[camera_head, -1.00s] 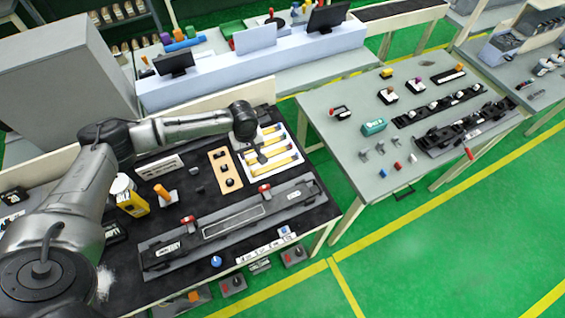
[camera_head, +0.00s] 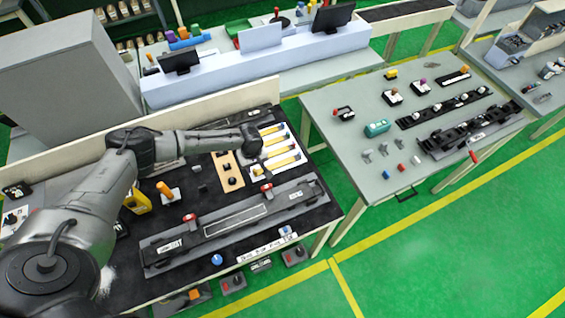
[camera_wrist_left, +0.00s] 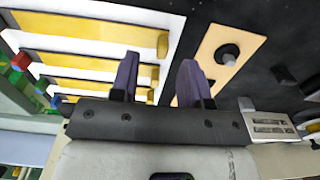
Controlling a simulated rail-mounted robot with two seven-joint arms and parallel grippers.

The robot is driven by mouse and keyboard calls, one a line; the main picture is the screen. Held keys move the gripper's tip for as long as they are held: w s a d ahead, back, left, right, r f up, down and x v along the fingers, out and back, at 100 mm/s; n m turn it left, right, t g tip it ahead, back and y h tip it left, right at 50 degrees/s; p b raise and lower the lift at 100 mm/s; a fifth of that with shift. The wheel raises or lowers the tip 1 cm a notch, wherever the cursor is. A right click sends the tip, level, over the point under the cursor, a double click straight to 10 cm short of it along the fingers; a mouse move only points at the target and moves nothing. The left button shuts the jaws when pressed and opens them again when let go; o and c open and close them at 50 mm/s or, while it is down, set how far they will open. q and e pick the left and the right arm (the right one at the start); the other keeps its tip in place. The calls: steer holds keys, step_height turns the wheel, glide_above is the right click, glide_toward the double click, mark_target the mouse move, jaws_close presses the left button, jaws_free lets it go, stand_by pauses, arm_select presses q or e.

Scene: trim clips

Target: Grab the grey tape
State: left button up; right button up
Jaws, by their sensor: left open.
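I cannot clearly make out a grey tape in either view. My left gripper (camera_head: 257,168) hangs over the white tray (camera_head: 286,168) of yellow strips, close to the tan board with black knobs (camera_head: 229,170). In the left wrist view, its two dark fingers (camera_wrist_left: 159,72) are apart, with nothing visible gripped between them. The tray's white edge (camera_wrist_left: 174,50) shows behind the fingers, and the tan board (camera_wrist_left: 213,70) is just right of them. The arm hides part of the tray in the head view. My right gripper is not in view.
A long dark fixture (camera_head: 235,222) lies along the front of the black-topped bench. An orange-handled piece (camera_head: 167,191) stands left of the tan board. A floor gap separates the benches.

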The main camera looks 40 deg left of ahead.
mark_target(254, 170)
arm_select(q)
steer(key=shift+s+f, duration=0.15)
steer(key=shift+f, duration=1.7)
steer(key=shift+a, duration=0.1)
jaws_close()
